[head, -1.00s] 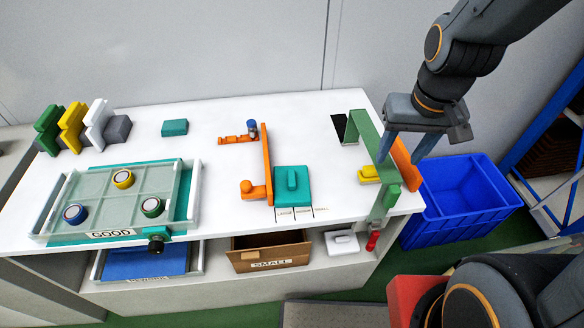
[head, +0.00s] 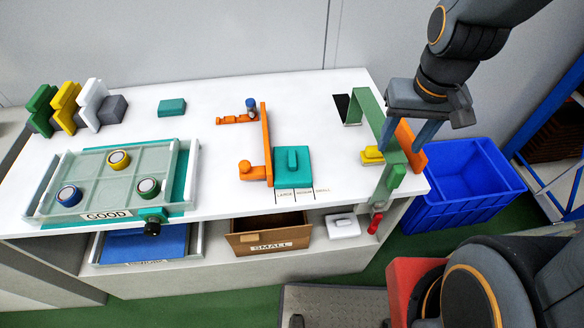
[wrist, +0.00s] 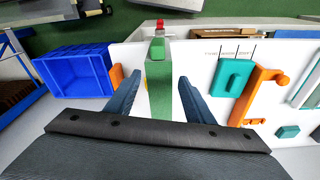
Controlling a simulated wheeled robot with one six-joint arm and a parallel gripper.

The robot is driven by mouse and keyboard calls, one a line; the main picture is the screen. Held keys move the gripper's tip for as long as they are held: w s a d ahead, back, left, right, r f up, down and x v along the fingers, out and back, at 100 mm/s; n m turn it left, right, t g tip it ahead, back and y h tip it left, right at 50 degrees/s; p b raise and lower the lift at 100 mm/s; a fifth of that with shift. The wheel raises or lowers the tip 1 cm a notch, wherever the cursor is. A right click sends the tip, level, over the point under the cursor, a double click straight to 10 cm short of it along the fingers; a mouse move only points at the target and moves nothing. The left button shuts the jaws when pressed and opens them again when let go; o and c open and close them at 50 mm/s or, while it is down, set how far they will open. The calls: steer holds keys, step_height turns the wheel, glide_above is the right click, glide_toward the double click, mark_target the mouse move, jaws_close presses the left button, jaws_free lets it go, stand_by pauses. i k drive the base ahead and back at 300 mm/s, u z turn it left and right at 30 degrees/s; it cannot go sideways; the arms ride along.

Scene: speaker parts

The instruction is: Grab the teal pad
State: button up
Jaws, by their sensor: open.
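A teal pad with a raised bar on top (head: 292,167) lies on the white table, right of the orange fixture. It also shows in the wrist view (wrist: 233,76), right of my fingers. A smaller plain teal block (head: 172,107) lies farther back to the left, and it is at the lower right of the wrist view (wrist: 288,131). My gripper (head: 408,140) is open and empty, fingers down, above the green frame at the table's right end. In the wrist view the green frame shows between the fingertips (wrist: 160,77), well left of the barred pad.
The green frame (head: 382,140) stands upright beside an orange plate. The orange fixture (head: 266,140) borders the barred pad's left side. A GOOD tray (head: 108,216) holds round parts. A blue bin (head: 462,190) stands right of the table. The table behind the pad is mostly clear.

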mark_target(292, 169)
steer(key=k, duration=0.5)
steer(key=z, duration=1.45)
steer(key=k, duration=0.8)
steer(key=u, duration=1.3)
steer(key=i, duration=1)
